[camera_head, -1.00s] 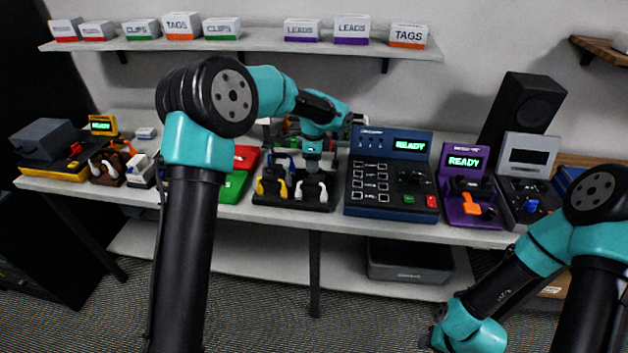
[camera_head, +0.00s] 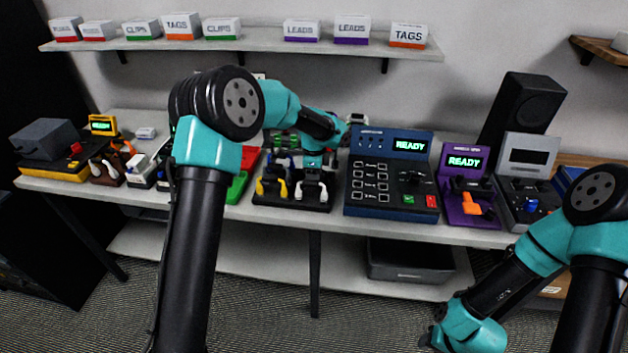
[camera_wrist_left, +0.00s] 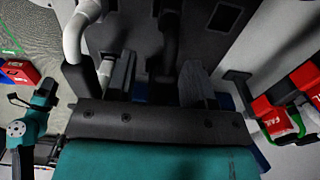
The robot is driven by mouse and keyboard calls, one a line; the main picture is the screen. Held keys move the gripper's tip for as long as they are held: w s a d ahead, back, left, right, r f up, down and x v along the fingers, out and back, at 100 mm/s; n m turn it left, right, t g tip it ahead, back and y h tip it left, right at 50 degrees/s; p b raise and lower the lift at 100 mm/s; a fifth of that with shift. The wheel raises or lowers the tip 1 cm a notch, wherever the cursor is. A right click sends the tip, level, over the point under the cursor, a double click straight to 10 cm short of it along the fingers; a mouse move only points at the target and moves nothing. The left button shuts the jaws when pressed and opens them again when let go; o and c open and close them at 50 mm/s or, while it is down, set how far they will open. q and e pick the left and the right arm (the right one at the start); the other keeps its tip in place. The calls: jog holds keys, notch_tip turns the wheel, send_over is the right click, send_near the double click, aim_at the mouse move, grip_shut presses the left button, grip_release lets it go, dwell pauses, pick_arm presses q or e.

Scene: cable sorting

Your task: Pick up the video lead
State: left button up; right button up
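A black cable holder (camera_head: 262,200) stands on the bench left of centre. It carries a yellow lead (camera_head: 265,188), a white lead (camera_head: 311,190) and blue-ended leads behind. I cannot tell by label which one is the video lead. My left gripper (camera_head: 314,180) points down over the right part of the holder and hides some of it. In the left wrist view its fingers (camera_wrist_left: 157,80) are apart, with a black lead (camera_wrist_left: 171,38) between them. A white lead (camera_wrist_left: 76,38) is outside the left finger.
A blue console (camera_head: 388,175) reading READY stands right of the holder, then a purple device (camera_head: 468,188) and a grey one (camera_head: 527,180). A red and green item (camera_head: 236,186) is at its left. Labelled boxes sit on the shelf (camera_head: 270,40) above.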

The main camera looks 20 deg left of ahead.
pick_arm(q)
grip_shut()
jog(key=shift+r, duration=0.1)
dwell(0.3)
notch_tip(320, 180, up, 10)
jog(key=shift+f, duration=0.1)
dwell(0.4)
dwell(0.4)
notch_tip(320, 180, up, 3)
dwell(0.7)
